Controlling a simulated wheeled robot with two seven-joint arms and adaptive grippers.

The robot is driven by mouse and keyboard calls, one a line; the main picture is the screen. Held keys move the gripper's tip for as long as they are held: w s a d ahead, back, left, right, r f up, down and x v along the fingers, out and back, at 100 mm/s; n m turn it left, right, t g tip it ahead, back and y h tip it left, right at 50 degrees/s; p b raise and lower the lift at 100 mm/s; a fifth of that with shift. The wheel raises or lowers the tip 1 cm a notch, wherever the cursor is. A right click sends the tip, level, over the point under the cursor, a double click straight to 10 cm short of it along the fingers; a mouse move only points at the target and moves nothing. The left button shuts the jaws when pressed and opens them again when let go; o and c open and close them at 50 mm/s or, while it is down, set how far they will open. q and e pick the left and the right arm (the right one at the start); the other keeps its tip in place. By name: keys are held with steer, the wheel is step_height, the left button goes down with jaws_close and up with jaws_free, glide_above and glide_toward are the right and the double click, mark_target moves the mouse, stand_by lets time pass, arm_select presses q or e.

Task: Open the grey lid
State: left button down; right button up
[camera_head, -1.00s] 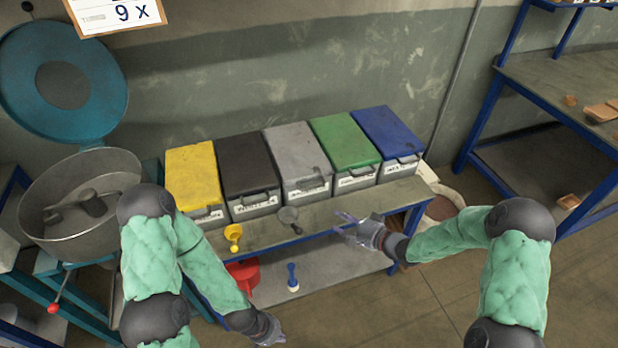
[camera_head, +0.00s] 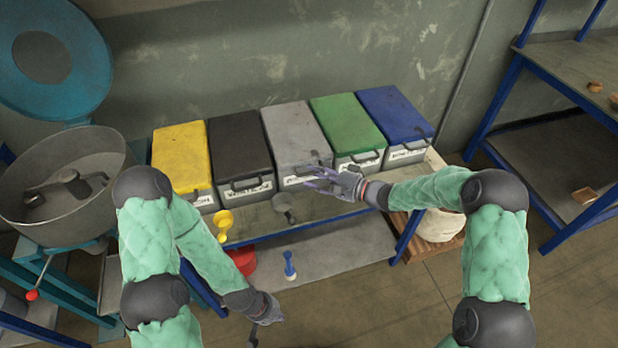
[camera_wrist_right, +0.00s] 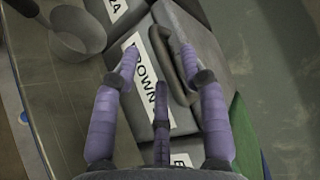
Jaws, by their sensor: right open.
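The grey lid (camera_head: 292,133) is closed on the middle bin of a row on the bench. Its front handle (camera_wrist_right: 174,62) and white label (camera_wrist_right: 146,85) show in the right wrist view. My right gripper (camera_head: 318,177) is open in front of the grey bin. In the right wrist view its purple fingers (camera_wrist_right: 158,58) are spread, with one beside the handle; I cannot tell whether it touches. My left gripper (camera_head: 266,322) hangs low in front of the bench, away from the bins; its fingers are too small to read.
Yellow (camera_head: 181,157), black (camera_head: 239,147), green (camera_head: 346,123) and blue (camera_head: 394,113) lids flank the grey one. A grey scoop (camera_head: 283,206) and a yellow scoop (camera_head: 224,224) lie along the bench's front edge. A large pan (camera_head: 62,215) stands at left.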

steer(key=shift+b+x, duration=0.35)
steer(key=shift+x, duration=0.95)
steer(key=shift+c, duration=0.3)
jaws_close()
